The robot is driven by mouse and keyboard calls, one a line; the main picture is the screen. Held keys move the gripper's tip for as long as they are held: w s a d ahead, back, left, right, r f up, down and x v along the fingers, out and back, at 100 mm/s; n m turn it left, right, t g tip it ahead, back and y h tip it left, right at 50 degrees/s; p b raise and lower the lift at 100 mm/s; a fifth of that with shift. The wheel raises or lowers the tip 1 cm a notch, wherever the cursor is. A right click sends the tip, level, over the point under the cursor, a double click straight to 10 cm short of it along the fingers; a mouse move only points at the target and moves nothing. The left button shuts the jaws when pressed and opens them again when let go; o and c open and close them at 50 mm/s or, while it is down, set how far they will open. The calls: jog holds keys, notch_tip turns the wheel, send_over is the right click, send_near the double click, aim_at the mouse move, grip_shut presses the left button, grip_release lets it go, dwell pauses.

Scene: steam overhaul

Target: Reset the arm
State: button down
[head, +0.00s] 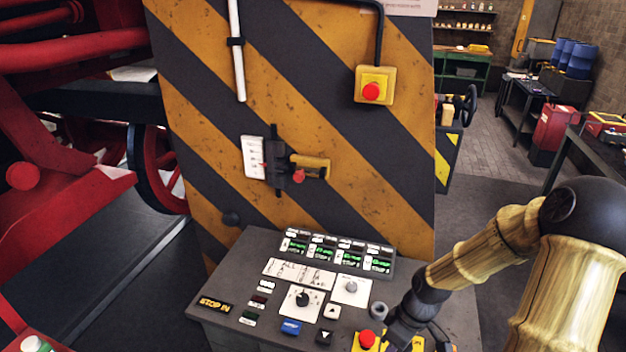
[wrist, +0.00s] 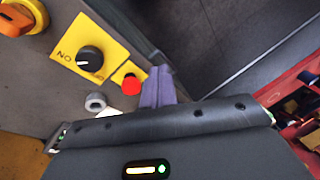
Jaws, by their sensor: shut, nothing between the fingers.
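My arm reaches in from the right in the head view, with its end over the front right of the grey control desk (head: 222,318). In the wrist view, my gripper (wrist: 160,72) is shut, its two grey-purple fingers together with nothing between them. The fingertips appear beside a red push button (wrist: 131,85) on a small yellow plate; I cannot tell whether they touch anything. That button also shows in the head view (head: 367,338), left of my wrist. A black knob (wrist: 90,59) on a yellow plate is further left in the wrist view.
A striped yellow-and-black panel (head: 330,220) rises behind the desk, with a red emergency button (head: 371,91) and a lever switch (head: 310,166). Red locomotive parts (head: 70,150) stand at the left. Dark floor (wrist: 240,45) is clear beyond the desk edge.

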jog(key=s+a+r+m+t+h+b, duration=0.1)
jog(key=s+a+r+m+t+h, duration=0.1)
jog(key=r+m, duration=0.7)
notch_tip(320, 180, up, 2)
jog(key=shift+s+a+r+t+h, duration=0.15)
jog(key=shift+s+t+h, duration=0.35)
jog(key=shift+s+t, duration=0.5)
jog(key=shift+s, duration=0.1)
dwell(1.0)
